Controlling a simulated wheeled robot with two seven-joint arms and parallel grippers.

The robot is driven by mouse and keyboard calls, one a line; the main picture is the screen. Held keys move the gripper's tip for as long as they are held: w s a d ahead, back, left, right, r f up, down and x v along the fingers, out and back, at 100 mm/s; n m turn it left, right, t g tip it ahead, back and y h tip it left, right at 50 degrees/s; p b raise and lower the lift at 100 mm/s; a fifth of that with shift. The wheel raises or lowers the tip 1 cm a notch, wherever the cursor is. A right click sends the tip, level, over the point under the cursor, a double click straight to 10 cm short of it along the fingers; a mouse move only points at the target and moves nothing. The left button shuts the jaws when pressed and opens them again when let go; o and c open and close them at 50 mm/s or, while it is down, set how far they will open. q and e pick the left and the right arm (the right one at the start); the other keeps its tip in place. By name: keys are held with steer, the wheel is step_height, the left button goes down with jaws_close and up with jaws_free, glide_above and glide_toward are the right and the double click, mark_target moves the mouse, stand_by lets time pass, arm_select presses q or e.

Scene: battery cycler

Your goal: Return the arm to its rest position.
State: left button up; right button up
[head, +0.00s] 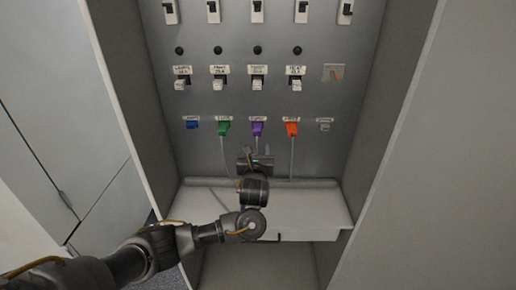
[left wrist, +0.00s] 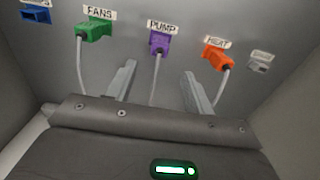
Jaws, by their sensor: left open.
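My left arm comes in from the left in the head view, and its gripper (head: 258,152) is in front of the panel, just below the purple plug (head: 257,127). In the left wrist view the two fingers of the left gripper (left wrist: 158,72) are spread apart with nothing clamped between them. The purple plug (left wrist: 160,43) under the PUMP label shows beyond the fingertips, and its cable runs down between the fingers in the picture. I cannot tell how far the fingers are from the cable. My right gripper is in neither view.
A green plug (head: 223,128) and an orange plug (head: 291,128) sit either side of the purple one, with cables hanging. A blue socket (head: 193,125) is at left. A pale ledge (head: 310,208) juts out below. Cabinet side walls (head: 395,110) flank the panel.

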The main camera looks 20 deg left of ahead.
arm_select(q)
steer(key=s+d+f+n+g+h, duration=0.35)
steer(key=s+f+n, duration=0.35)
steer(key=s+f, duration=0.3)
steer(key=s+d+f+n+g+h, duration=0.3)
steer(key=s+f+n+g, duration=0.1)
steer(key=s+f+n, duration=0.4)
steer(key=s+a+f+n+g, duration=0.2)
steer(key=s+n, duration=0.3)
steer(key=s, duration=0.4)
steer(key=s+a+f+n+g, duration=0.1)
steer(key=s+a+n+g, duration=0.1)
steer(key=s+n, duration=0.5)
steer(key=s+a+f+n+g, duration=0.2)
steer(key=s+n, duration=0.1)
steer(key=s, duration=0.8)
step_height(320, 180, down, 32)
steer(key=s+g+b, duration=0.1)
steer(key=b, duration=0.6)
steer(key=s+a+f+b, duration=0.1)
steer(key=s+f+b, duration=0.2)
steer(key=s+f, duration=0.5)
steer(key=s+a+f+g+b, duration=0.1)
steer(key=s+f+b, duration=0.2)
steer(key=s+f, duration=0.6)
step_height(320, 180, down, 6)
steer(key=shift+a+r+y, duration=0.15)
steer(key=shift+a+y, duration=0.2)
steer(key=shift+a, duration=0.05)
